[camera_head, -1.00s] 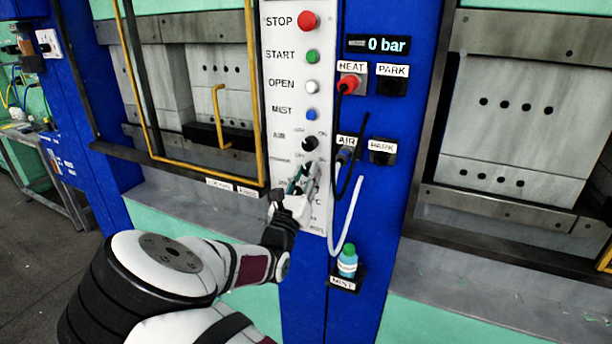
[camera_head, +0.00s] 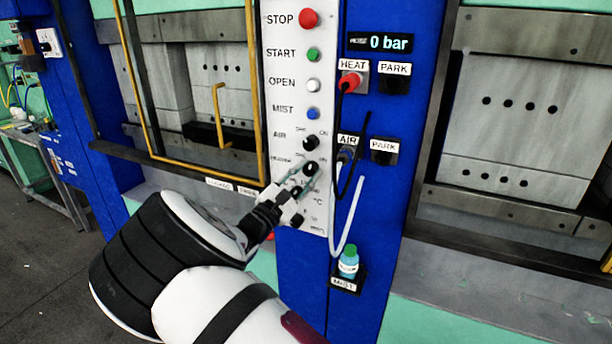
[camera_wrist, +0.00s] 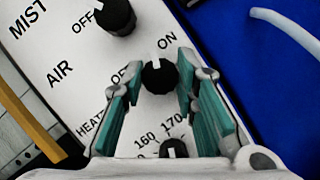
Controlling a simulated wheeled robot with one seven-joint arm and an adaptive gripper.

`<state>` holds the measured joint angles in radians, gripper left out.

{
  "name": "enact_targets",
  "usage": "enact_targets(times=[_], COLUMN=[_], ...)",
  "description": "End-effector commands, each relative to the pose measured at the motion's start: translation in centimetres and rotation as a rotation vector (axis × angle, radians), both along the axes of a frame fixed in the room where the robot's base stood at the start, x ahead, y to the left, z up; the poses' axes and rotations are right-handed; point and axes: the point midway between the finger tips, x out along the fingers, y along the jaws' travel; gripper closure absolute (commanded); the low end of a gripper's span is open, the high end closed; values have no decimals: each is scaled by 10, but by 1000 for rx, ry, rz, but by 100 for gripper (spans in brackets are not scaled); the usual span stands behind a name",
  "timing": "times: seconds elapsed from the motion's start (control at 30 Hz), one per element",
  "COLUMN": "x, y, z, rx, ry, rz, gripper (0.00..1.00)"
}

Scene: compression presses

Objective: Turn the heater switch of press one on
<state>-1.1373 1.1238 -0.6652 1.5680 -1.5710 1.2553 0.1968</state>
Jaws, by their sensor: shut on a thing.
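The heater switch is a round black knob with a white mark on the white panel of the press, seen in the wrist view (camera_wrist: 160,78) and in the head view (camera_head: 311,168). In the wrist view its mark points between OFF and ON, nearer ON. My gripper (camera_wrist: 158,88) has its teal-padded fingers on either side of the knob and is shut on it. In the head view my gripper (camera_head: 305,178) reaches the panel from the lower left. The finger partly hides the OFF label.
The AIR knob (camera_wrist: 117,16) sits just above, its mark toward OFF. A temperature dial (camera_wrist: 174,149) lies below, partly hidden. A black cable and white hose (camera_head: 349,215) hang to the right. A yellow-framed guard (camera_head: 258,100) is at the left.

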Motion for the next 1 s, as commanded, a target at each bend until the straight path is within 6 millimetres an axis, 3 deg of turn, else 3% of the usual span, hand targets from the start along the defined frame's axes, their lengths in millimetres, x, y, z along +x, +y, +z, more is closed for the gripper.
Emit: enact_targets(times=[0.3, 0.87, 0.9, 1.0], x=[0, 0, 0, 0], y=[1, 1, 1, 1], z=[-1, -1, -1, -1], rx=[129, 161, 161, 160], ry=[-43, -54, -54, -54], rz=[0, 1, 1, 1], gripper=[100, 100, 71, 53])
